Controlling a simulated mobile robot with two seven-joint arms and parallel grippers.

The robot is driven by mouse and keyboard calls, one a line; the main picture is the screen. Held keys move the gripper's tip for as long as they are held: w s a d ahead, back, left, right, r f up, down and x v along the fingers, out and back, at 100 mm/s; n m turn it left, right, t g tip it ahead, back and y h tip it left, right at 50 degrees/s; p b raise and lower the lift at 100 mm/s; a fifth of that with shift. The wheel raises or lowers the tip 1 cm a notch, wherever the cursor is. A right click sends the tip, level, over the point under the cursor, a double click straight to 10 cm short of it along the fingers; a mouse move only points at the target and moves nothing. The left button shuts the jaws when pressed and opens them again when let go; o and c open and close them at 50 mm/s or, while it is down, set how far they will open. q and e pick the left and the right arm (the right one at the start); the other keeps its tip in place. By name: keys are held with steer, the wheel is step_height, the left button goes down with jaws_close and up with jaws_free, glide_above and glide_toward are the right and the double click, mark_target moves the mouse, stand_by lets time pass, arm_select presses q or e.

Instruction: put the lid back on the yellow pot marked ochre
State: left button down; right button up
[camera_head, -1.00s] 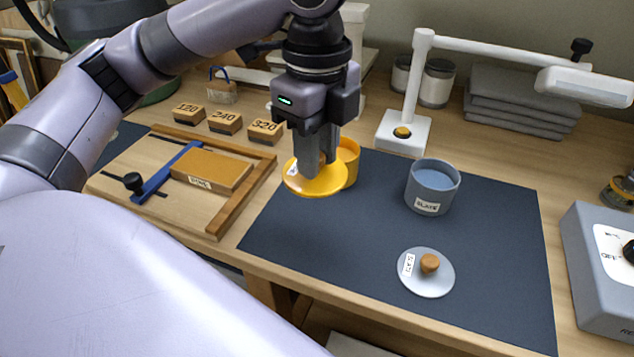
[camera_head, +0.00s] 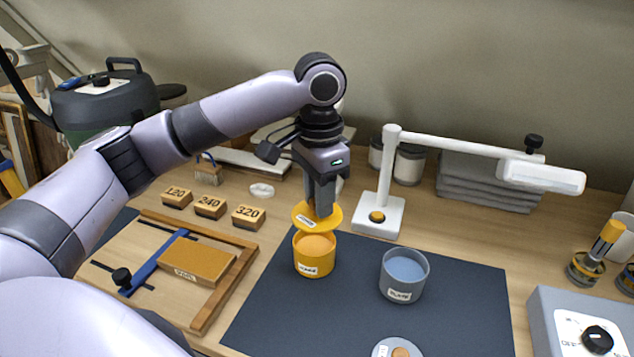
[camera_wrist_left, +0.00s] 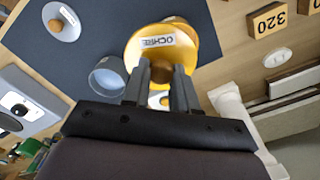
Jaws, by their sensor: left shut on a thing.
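The yellow pot (camera_head: 314,262) stands upright and open on the dark mat, its ochre contents and front label showing. My left gripper (camera_head: 320,207) is shut on the yellow lid (camera_head: 304,219) and holds it roughly level above the pot, toward its back edge. The front of the pot's opening shows below the lid; the gap between them is hard to judge. In the left wrist view the lid (camera_wrist_left: 150,52), labelled OCHRE, is between the fingertips (camera_wrist_left: 162,72) and hides most of the pot. Its knob is mostly hidden by the fingers. My right gripper is not in view.
A grey-blue pot (camera_head: 403,278) stands open at right, with its grey lid (camera_head: 396,350) nearer the front edge. A white lamp (camera_head: 386,180) stands behind the mat (camera_head: 460,310). Numbered blocks (camera_head: 248,218) and a wooden jig (camera_head: 222,290) are at left.

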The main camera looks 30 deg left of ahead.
arm_select(q)
steer(key=w+n, duration=0.1)
steer(key=a+f+n+p, duration=0.1)
steer(key=n, duration=0.1)
steer(key=w+a+f+n, duration=0.1)
steer(key=shift+w+a+f, duration=0.2)
steer(key=shift+w+a, duration=0.05)
steer(key=shift+w, duration=0.1)
steer(key=shift+n, duration=0.3)
steer(key=shift+f, duration=3.25)
steer(key=shift+f, duration=0.2)
steer(key=shift+c, duration=1.7)
jaws_free()
steer(key=shift+r, duration=3.55)
